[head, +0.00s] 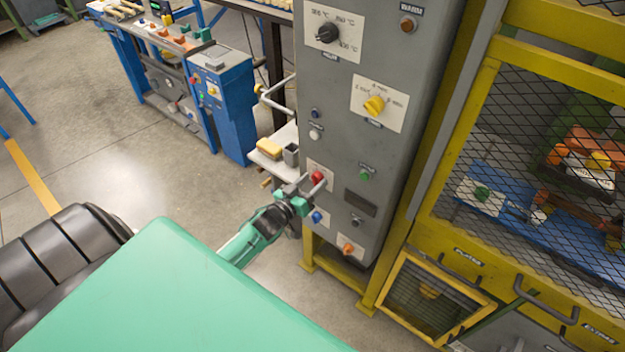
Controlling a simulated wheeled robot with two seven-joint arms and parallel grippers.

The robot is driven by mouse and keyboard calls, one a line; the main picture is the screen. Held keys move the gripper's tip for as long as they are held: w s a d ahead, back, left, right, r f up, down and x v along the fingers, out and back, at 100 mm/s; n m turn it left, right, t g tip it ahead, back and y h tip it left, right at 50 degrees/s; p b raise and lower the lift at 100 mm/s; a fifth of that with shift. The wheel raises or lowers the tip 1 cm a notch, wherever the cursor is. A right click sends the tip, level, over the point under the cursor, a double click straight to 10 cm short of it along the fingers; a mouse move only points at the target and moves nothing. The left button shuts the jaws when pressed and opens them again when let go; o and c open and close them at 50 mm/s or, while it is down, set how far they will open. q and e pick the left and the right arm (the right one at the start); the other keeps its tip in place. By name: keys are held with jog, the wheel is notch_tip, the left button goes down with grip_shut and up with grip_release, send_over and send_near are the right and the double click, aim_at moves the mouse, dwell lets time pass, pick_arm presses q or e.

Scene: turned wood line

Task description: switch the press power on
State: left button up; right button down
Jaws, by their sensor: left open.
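A tall grey control cabinet (372,140) stands upright in the middle of the head view. Its lower front carries a red knob (317,176), a blue knob (317,217), an orange knob (348,248), a green button (364,175) and a dark button (357,220). Their labels are too small to read, so I cannot tell which one is the press power. My left gripper (306,188) is open and empty at the cabinet's lower left, close to the red knob and above the blue one. I cannot tell whether it touches the panel. My right gripper is out of view.
Higher on the cabinet are a black dial (327,33) and a yellow dial (374,105). A small shelf with a yellow sponge (269,148) juts out left of it. A yellow mesh-guarded frame (480,80) stands close on the right. Open floor (160,170) lies to the left.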

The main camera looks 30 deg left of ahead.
pick_arm(q)
jog(key=shift+w, duration=0.3)
jog(key=shift+c, duration=0.2)
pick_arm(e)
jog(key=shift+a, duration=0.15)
pick_arm(q)
jog(key=c, duration=0.9)
jog(key=shift+c, duration=0.2)
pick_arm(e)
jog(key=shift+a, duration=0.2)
